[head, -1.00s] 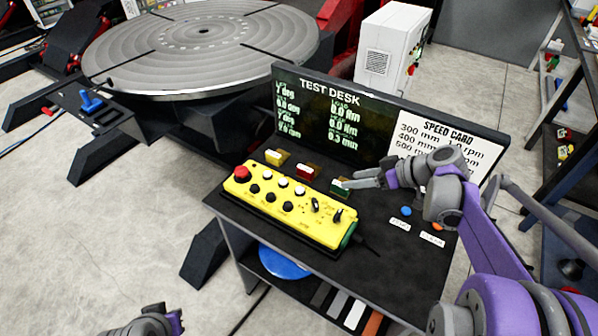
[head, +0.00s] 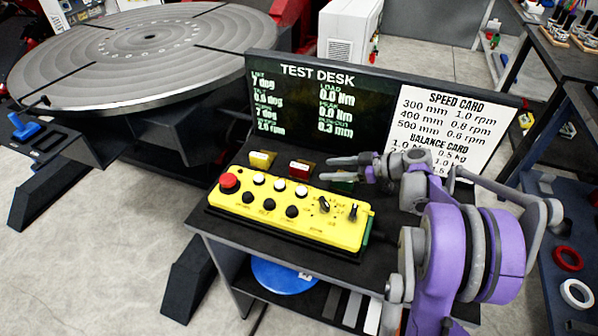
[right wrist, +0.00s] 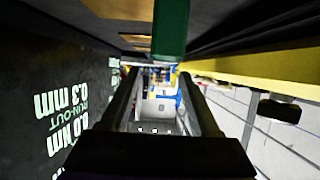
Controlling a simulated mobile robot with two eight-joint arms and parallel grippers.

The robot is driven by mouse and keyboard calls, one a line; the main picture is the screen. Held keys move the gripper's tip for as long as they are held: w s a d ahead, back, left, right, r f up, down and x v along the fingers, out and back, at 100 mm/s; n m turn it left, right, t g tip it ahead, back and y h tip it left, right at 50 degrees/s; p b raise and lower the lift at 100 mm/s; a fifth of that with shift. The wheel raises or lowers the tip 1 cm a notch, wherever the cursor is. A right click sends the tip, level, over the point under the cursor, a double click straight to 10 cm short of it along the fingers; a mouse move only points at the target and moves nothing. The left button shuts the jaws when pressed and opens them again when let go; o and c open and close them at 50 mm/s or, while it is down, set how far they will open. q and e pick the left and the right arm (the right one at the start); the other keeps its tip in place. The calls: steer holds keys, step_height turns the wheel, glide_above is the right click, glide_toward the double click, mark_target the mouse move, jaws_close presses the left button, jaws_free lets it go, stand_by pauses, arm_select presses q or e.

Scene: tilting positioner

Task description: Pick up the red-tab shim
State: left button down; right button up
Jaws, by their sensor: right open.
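A small red piece (head: 301,167) with a pale front patch sits on the test desk, between a yellow piece (head: 262,159) and a green piece (head: 343,184). It may be the red-tab shim; no thin plate can be made out on it. My right gripper (head: 343,168) is open, right of the red piece and just over the green one, with its fingers pointing left. In the right wrist view nothing lies between its fingers (right wrist: 157,85); a green piece (right wrist: 170,30) shows beyond them. My left gripper is out of view.
A yellow control box (head: 290,218) with a red button lies along the desk front, close below the gripper. The screen panel (head: 315,110) rises behind it. A blue disc (head: 283,275) and strips are on the shelf below. A rack stands at right.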

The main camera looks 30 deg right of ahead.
mark_target(309, 169)
steer(key=x, duration=0.6)
steer(key=shift+w+a, duration=0.1)
steer(key=shift+w, duration=0.1)
jaws_close()
